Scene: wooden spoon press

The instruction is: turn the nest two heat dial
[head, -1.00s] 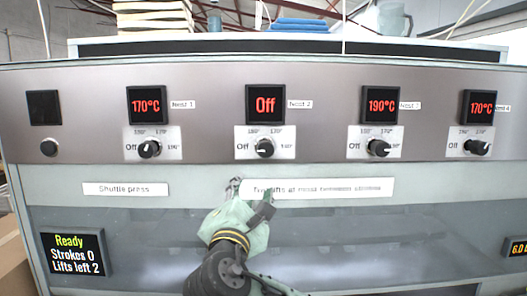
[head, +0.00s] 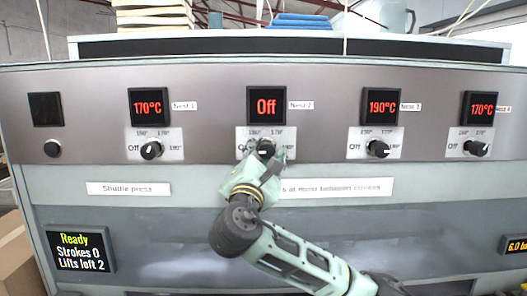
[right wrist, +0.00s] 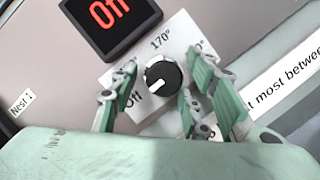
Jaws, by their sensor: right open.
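The nest two heat dial (head: 265,148) is a black knob with a white pointer on a pale plate, under a display (head: 266,105) reading Off. In the right wrist view the dial (right wrist: 163,78) has its pointer toward the Off mark. My right gripper (head: 266,156) is at the dial in the head view and partly covers its plate. My left gripper is not in view.
The nest one dial (head: 151,150) and nest three dial (head: 378,149) flank it, with displays reading 170°C and 190°C. A nest four dial (head: 477,147) is at right. A status screen (head: 79,249) reads Ready, Strokes 0, Lifts left 2.

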